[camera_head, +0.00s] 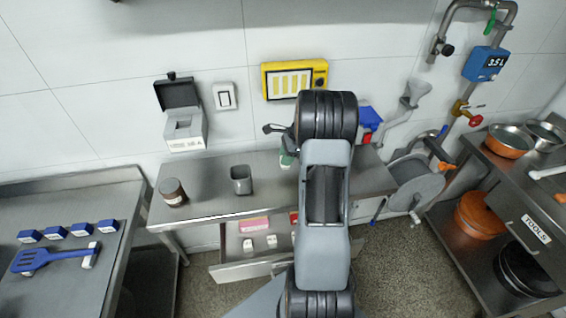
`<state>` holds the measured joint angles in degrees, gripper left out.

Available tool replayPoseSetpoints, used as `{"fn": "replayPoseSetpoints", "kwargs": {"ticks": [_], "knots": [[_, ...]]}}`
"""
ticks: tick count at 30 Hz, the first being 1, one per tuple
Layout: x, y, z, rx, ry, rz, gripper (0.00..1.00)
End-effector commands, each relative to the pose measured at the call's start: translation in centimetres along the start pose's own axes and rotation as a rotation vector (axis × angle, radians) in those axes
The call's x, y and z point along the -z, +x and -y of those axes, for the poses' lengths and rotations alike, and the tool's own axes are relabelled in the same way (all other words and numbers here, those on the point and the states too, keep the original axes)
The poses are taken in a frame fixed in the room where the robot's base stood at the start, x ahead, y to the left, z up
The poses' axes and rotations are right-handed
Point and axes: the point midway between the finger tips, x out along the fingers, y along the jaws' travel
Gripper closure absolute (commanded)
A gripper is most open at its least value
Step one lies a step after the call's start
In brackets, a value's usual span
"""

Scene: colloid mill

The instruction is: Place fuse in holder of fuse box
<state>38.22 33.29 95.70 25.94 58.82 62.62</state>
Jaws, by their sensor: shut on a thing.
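The fuse box (186,132) is a light grey box on the wall at the left, with its dark lid swung up and a label on its front. Two small white blocks (260,243) lie in the open drawer.
A wall switch (225,96) and a yellow panel (294,80) are near the gripper. The drawer (238,268) is pulled out. The mill (414,184) is at the right.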

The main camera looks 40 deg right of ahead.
Motion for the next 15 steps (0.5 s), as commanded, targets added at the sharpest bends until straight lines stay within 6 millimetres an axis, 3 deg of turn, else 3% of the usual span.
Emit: {"fn": "replayPoseSetpoints", "kwargs": {"ticks": [7, 15], "knots": [[-0.4, 1.8, 0.8, -0.005, -0.003, 0.0, 0.91], [0.8, 4.2, 0.8, -0.002, -0.002, 0.0, 0.91]]}}
